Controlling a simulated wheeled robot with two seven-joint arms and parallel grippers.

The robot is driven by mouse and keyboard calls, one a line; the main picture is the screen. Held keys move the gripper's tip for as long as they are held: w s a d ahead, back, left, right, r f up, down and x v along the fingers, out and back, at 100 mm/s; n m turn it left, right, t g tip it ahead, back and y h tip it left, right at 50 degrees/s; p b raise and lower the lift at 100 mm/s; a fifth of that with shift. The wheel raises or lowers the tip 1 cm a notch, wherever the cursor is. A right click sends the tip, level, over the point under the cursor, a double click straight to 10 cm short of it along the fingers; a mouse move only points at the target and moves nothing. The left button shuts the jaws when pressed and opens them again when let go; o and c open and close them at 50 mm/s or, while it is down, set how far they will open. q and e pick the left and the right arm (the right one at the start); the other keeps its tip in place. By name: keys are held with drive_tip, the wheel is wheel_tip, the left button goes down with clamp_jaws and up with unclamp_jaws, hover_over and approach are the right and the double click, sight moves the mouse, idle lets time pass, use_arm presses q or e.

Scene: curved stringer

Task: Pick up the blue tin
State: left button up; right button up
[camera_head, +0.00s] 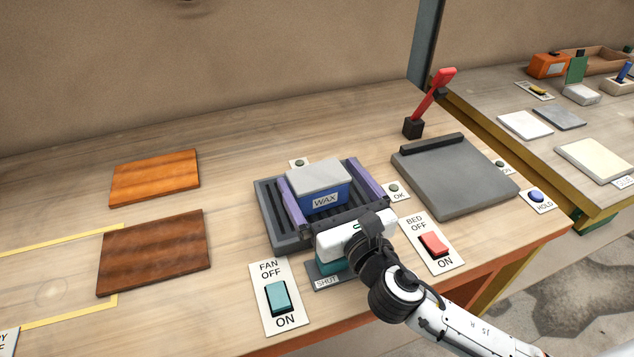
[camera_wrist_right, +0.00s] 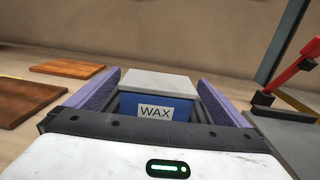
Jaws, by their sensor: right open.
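The blue tin (camera_head: 322,199) has a pale grey lid and a WAX label. It stands on a dark ribbed tray (camera_head: 268,212) in the middle of the bench. In the right wrist view the tin (camera_wrist_right: 155,105) is straight ahead, with its label facing the camera. My right gripper (camera_head: 318,172) is open, with one purple finger on each side of the tin. A narrow gap shows on the left in the wrist view; contact on the right is hard to tell. The tray's front is partly hidden by my gripper. My left gripper is not in view.
A fan switch (camera_head: 277,297) and a red bed switch (camera_head: 434,244) flank my right wrist. A grey plate (camera_head: 455,175) with a red lever (camera_head: 433,95) lies to the right. Two wooden boards (camera_head: 155,178) lie to the left.

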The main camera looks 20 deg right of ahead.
sight(311, 164)
drive_tip(key=shift+w+a+r, duration=0.1)
drive_tip(key=shift+w+a, duration=0.1)
drive_tip(key=shift+w, duration=1.2)
drive_tip(key=shift+w+a, duration=0.15)
drive_tip(key=shift+w, duration=1.2)
drive_tip(key=shift+r, duration=0.1)
drive_tip(key=c, duration=1.3)
